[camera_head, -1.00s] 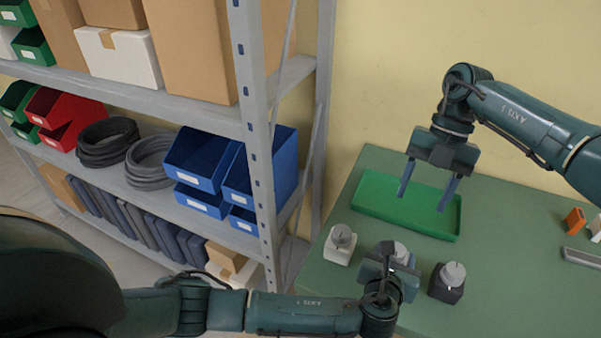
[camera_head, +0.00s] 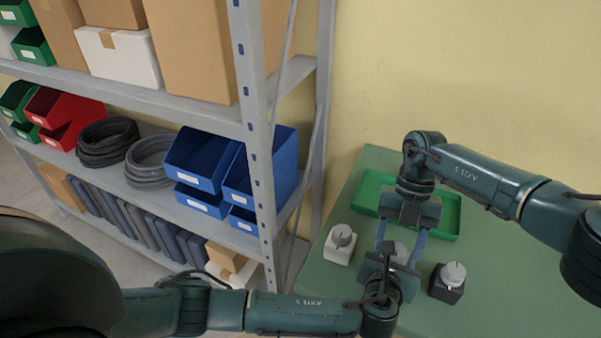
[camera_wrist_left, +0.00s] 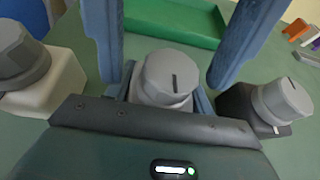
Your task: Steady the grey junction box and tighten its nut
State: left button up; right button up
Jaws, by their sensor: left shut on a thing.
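The grey junction box with its grey round nut (camera_head: 402,249) stands on the green table between two other boxes. The nut (camera_wrist_left: 171,78), with a dark slot on top, shows in the left wrist view; the box body is mostly hidden. My left gripper (camera_head: 390,266) is low behind the near side, its blue fingers (camera_wrist_left: 162,98) shut on the grey box's sides. My right gripper (camera_head: 398,245) comes from above and beyond, its two long blue fingers open, one on each side of the nut with gaps. I cannot tell whether its tips touch anything.
A white box with a grey nut (camera_head: 340,242) stands to the left, a black box with a grey nut (camera_head: 448,282) close to the right. A green tray (camera_head: 450,216) lies behind. A metal shelf (camera_head: 262,150) stands left of the table. The table's right part is clear.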

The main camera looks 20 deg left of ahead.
jog(key=d+v, duration=0.1)
jog(key=v, duration=1.1)
jog(key=s+a+f+n+g+y, duration=0.25)
jog(key=s+a+n+y, duration=0.5)
jog(key=a+n, duration=0.65)
jog(key=s+a+r+n+y, duration=0.1)
jog(key=s+r+n+y, duration=0.5)
jog(key=s+r+n, duration=0.4)
jog(key=shift+s+a+r+n+g, duration=0.2)
jog(key=shift+r+n+g, duration=0.15)
jog(key=shift+r+n, duration=1.95)
jog(key=shift+f+n+y, duration=0.25)
jog(key=shift+f+n, duration=0.05)
jog(key=shift+f, duration=0.05)
pick_arm(q)
jog(key=o, duration=1.2)
jog(key=shift+c, duration=0.2)
